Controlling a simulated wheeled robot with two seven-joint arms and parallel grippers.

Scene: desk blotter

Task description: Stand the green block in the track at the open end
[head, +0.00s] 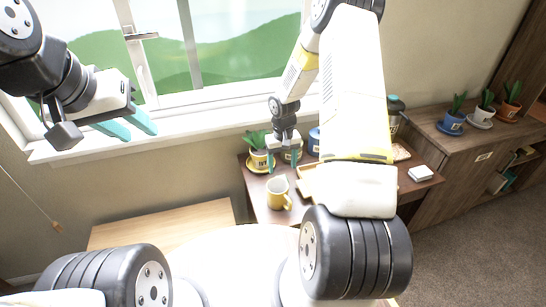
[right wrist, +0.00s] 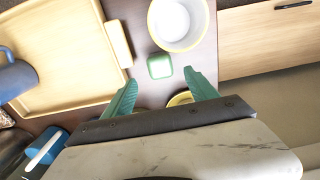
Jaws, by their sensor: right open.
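The green block (right wrist: 159,66) is a small rounded square on the dark desk in the right wrist view, beside a yellow mug. My right gripper (head: 284,163) is open over the desk. In the right wrist view its teal fingers (right wrist: 160,92) are spread, with the block just beyond the tips and nothing between them. I cannot make out the block in the head view. I cannot clearly identify the track; a pale wooden bar (right wrist: 118,43) lies at the edge of a tray. My left gripper (head: 142,130) is open and empty in front of the window.
The yellow mug (head: 278,193) stands near the desk's front-left. The wooden tray (right wrist: 75,98) holds a blue mug (right wrist: 14,76). A potted plant (head: 259,155) stands at the back left. A white box (head: 420,173) is at the right. My right arm hides part of the desk.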

